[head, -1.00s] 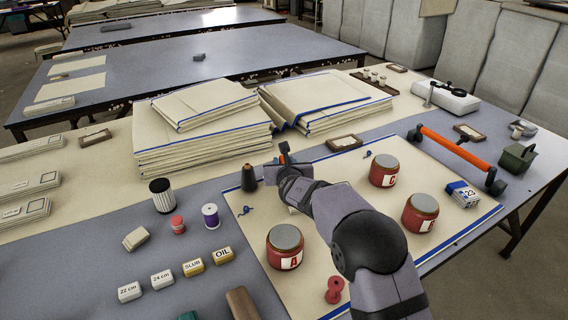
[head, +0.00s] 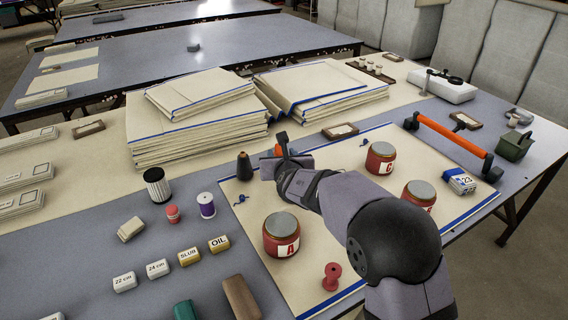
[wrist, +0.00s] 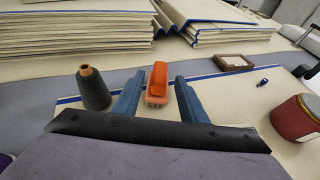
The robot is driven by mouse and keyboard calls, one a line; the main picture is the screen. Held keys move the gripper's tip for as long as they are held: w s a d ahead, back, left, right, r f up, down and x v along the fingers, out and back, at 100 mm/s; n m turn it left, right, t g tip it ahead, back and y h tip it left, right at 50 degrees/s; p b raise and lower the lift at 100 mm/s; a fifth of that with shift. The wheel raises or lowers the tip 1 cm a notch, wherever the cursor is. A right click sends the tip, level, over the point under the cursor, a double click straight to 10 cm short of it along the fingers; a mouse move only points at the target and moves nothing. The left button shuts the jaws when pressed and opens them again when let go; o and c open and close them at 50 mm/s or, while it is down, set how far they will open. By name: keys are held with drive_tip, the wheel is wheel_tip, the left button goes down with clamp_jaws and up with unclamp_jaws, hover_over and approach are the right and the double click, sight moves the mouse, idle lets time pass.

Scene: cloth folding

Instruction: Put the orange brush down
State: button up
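The orange brush (wrist: 157,80) stands between my gripper's two blue fingers (wrist: 160,92) in the wrist view, with its bristle end toward the cloth. A narrow gap shows between the brush and the fingers, so my gripper looks open around it. In the head view only a bit of the orange brush (head: 278,150) shows behind my gripper (head: 283,145), near the far edge of the cream cloth (head: 325,225). Whether the bristles touch the surface is hard to tell.
A dark thread cone (wrist: 94,88) stands close left of the fingers. Red jars (head: 282,236) and a red spool (head: 332,276) stand on the cloth. Folded cloth stacks (head: 200,130) lie behind. An orange-handled bar (head: 450,138) lies at right. The cloth beyond the jars has bare patches.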

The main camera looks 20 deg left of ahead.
drive_tip(key=shift+v, duration=3.1)
drive_tip(key=shift+d, duration=0.1)
